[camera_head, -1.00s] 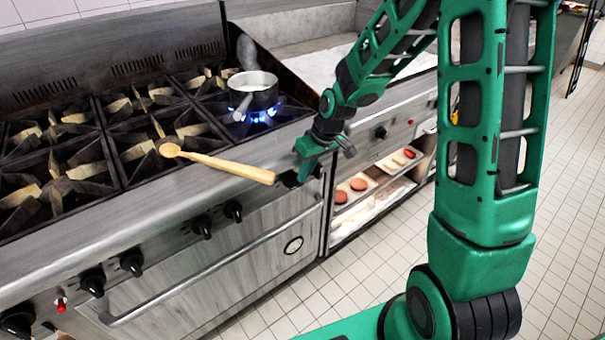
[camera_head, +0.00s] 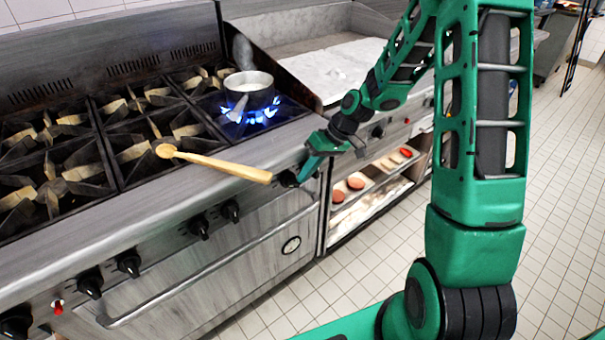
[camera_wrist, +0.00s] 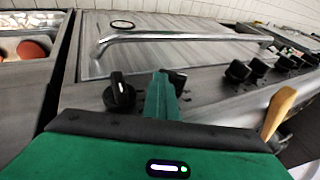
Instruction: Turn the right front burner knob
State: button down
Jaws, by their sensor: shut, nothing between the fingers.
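Black burner knobs line the steel stove front. In the wrist view, one knob (camera_wrist: 119,92) with a pale line on its face stands just left of my gripper's fingers (camera_wrist: 161,92). Another knob (camera_wrist: 178,80) is partly hidden behind the fingers on their right. In the head view, my gripper (camera_head: 309,172) is at the stove's right end, with a dark knob (camera_head: 288,180) just left of it. My gripper is shut with nothing held. Contact with either knob cannot be told.
A wooden spoon (camera_head: 222,167) lies across the front of the stove top, its handle overhanging close to my gripper. The oven handle (camera_head: 205,262) runs below the knobs. A shelf with patties (camera_head: 355,183) is at right. The tiled floor is clear.

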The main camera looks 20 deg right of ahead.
jog(key=shift+d+f, duration=0.15)
jog(key=shift+f, duration=0.25)
dwell(0.4)
